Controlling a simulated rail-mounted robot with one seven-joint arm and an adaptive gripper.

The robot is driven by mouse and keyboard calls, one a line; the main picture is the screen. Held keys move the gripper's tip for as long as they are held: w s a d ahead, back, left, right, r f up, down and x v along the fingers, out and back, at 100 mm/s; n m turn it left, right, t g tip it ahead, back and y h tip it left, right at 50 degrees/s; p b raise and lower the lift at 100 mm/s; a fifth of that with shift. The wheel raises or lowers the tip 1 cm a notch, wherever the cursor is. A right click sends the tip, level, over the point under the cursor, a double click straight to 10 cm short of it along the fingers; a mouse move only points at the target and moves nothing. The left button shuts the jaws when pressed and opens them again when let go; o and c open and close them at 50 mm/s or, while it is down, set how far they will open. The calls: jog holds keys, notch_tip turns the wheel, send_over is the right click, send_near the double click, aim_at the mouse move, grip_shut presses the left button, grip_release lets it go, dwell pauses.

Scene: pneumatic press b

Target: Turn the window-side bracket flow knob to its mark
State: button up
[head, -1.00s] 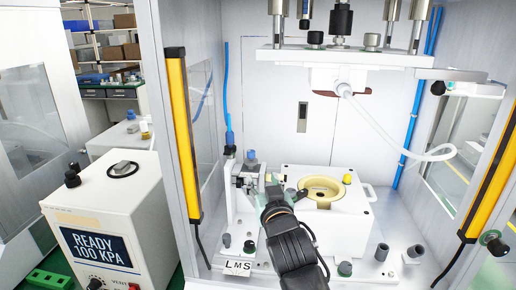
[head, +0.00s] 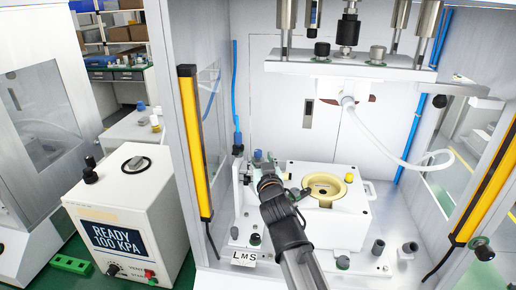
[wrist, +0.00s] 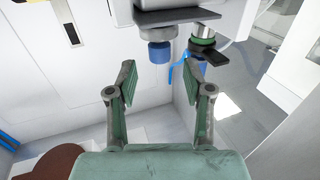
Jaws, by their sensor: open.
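My gripper (wrist: 160,82) is open and empty, its two green-padded fingers apart. In the wrist view a blue knob (wrist: 160,52) under a dark bracket plate (wrist: 168,17) lies just beyond the fingertips, roughly in line with the gap. A black lever-like knob with a green ring (wrist: 207,50) is to its right. In the head view my gripper (head: 267,182) is at the white bracket (head: 240,185) left of the press fixture, and its fingers are largely hidden. A small blue-grey knob top (head: 258,155) shows above it. I cannot make out any mark.
The white fixture block (head: 335,220) with a tan ring (head: 324,186) stands right of my gripper. A yellow light bar (head: 189,140) edges the enclosure on the left. The press plate (head: 345,67) and a white hose (head: 385,148) hang above. An LMS tag (head: 243,258) sits in front.

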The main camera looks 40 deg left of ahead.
aim_at(259, 154)
jog(key=p+x, duration=0.1)
jog(key=x, duration=0.4)
grip_shut()
